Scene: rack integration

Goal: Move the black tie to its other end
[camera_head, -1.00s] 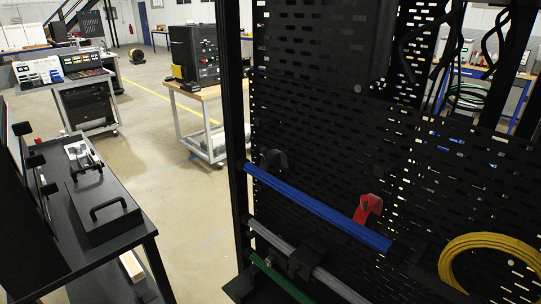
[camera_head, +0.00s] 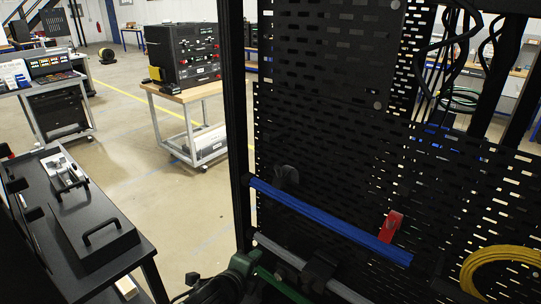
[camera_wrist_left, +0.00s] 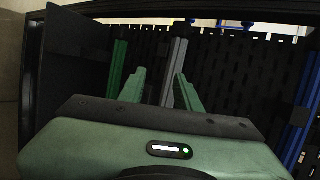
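A dark curved loop (camera_head: 287,177), probably the black tie, stands at the left end of the blue cable bar (camera_head: 320,220) on the black perforated panel. A red tie (camera_head: 391,227) of similar form sits near the bar's right end. A black block (camera_head: 319,266) sits on the grey bar (camera_head: 340,288) below. My left arm's green part shows at the bottom of the head view; its fingertips are unclear there. In the left wrist view my left gripper (camera_wrist_left: 161,72) is open, with its green fingers apart and the grey bar (camera_wrist_left: 174,60) behind the gap. My right gripper is out of view.
A dark rack post (camera_head: 234,120) stands left of the panel. A yellow cable coil (camera_head: 500,266) hangs at lower right. A green bar (camera_wrist_left: 118,62) and a blue bar (camera_wrist_left: 303,105) flank the wrist view. A black cart (camera_head: 30,183) stands at left; floor lies between.

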